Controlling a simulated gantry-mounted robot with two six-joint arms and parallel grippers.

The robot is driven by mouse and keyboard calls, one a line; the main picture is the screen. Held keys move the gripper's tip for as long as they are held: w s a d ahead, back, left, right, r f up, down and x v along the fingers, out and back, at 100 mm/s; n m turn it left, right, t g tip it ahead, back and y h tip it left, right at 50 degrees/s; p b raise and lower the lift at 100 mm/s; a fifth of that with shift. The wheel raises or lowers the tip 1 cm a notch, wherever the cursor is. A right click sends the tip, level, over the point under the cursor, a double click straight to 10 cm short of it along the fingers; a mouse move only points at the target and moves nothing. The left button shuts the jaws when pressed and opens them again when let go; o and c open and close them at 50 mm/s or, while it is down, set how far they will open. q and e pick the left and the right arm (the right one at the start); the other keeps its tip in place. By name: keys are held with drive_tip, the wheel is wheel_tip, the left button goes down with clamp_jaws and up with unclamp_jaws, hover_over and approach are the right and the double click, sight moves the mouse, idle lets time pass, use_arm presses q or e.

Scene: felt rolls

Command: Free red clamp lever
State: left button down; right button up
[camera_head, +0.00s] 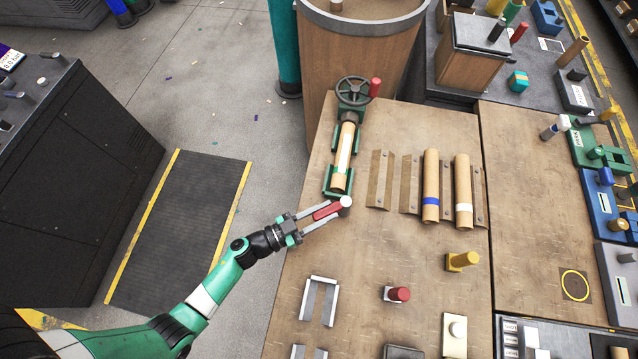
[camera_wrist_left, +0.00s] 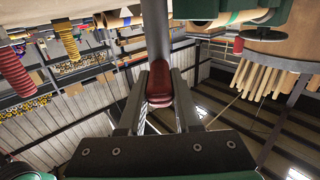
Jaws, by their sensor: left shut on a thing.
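The red clamp lever (camera_head: 325,211) lies at the left edge of the wooden bench, just below the green clamp (camera_head: 337,182). A round grey piece (camera_head: 345,203) sits at its far end. My left gripper (camera_head: 333,210) is shut on the lever, one finger on each side. In the left wrist view the lever's red grip (camera_wrist_left: 159,86) sits between the two fingers, with a grey rod (camera_wrist_left: 155,35) running up from it. A cardboard roll (camera_head: 344,150) with a pale band lies in the green clamp. My right gripper is in neither view.
A handwheel (camera_head: 353,91) with a red handle (camera_head: 375,87) stands at the clamp's top end. Two cardboard rolls (camera_head: 431,184) (camera_head: 463,190) lie to the right. A red knob (camera_head: 399,294) and yellow knob (camera_head: 464,260) stand nearer. The bench between is mostly clear.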

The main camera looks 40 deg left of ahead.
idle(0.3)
use_arm(q)
drive_tip(key=c, duration=0.6)
unclamp_jaws()
drive_tip(key=p+v, duration=0.2)
drive_tip(key=v, duration=0.8)
drive_tip(key=shift+a+r+p, duration=0.1)
drive_tip(key=shift+a+p, duration=0.05)
drive_tip(key=shift+p, duration=0.2)
drive_tip(key=shift+s+a, duration=0.15)
drive_tip(key=shift+s, duration=0.6)
drive_tip(key=shift+c, duration=0.3)
